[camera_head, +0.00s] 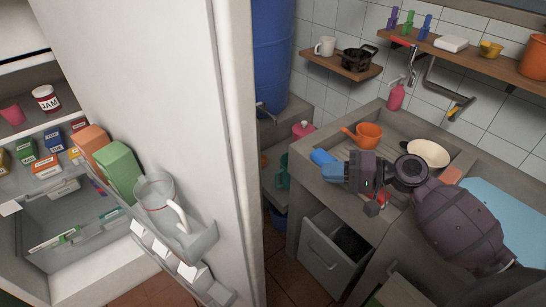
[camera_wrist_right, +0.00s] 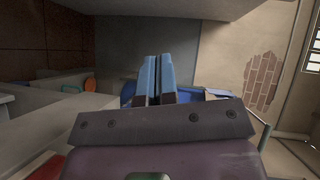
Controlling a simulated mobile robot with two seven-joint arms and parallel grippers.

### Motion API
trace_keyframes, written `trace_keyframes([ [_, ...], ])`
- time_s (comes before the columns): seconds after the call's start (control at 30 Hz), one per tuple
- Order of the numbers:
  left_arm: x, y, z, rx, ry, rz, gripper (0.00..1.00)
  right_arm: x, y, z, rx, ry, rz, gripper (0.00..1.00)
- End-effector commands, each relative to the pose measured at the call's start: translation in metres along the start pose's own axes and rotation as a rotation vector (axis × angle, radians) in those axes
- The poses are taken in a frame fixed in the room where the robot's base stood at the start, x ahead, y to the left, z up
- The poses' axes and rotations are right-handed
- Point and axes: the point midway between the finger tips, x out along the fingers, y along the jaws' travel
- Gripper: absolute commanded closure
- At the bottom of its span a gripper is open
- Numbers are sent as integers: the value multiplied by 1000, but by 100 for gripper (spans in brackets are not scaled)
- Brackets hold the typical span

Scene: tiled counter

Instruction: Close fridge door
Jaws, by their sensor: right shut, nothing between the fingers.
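The white fridge door (camera_head: 150,90) stands open in the head view, its inner side with the door shelf (camera_head: 205,240) facing left and its edge (camera_head: 238,150) toward me. The fridge interior (camera_head: 60,215) shows at the left. My right gripper (camera_head: 324,164) is to the right of the door, apart from it, in front of the counter, with its blue fingers pointing left. In the right wrist view its fingers (camera_wrist_right: 159,70) are together with nothing between them. The outer face of the door is hidden in the head view. My left gripper is not in view.
The door shelf holds an orange carton (camera_head: 90,142), a green carton (camera_head: 119,170) and a clear pitcher (camera_head: 158,195). A drawer (camera_head: 322,255) stands open below the counter. An orange pot (camera_head: 368,134) and a pan (camera_head: 428,152) are near my right arm. A blue barrel (camera_head: 272,55) stands behind the door.

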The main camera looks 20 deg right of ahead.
Motion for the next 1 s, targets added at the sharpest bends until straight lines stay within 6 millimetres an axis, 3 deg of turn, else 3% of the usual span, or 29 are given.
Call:
trace_keyframes([
  [0.2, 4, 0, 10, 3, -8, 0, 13, -8, -50, -13, 96, -136, -144, 100],
  [0.47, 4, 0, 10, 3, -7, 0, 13, -8, -73, -15, 133, -191, -199, 100],
  [0.67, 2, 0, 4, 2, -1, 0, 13, 17, -80, -10, 131, -191, -201, 100],
  [1.0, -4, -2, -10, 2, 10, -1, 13, 75, -92, 0, 132, -190, -199, 100],
])
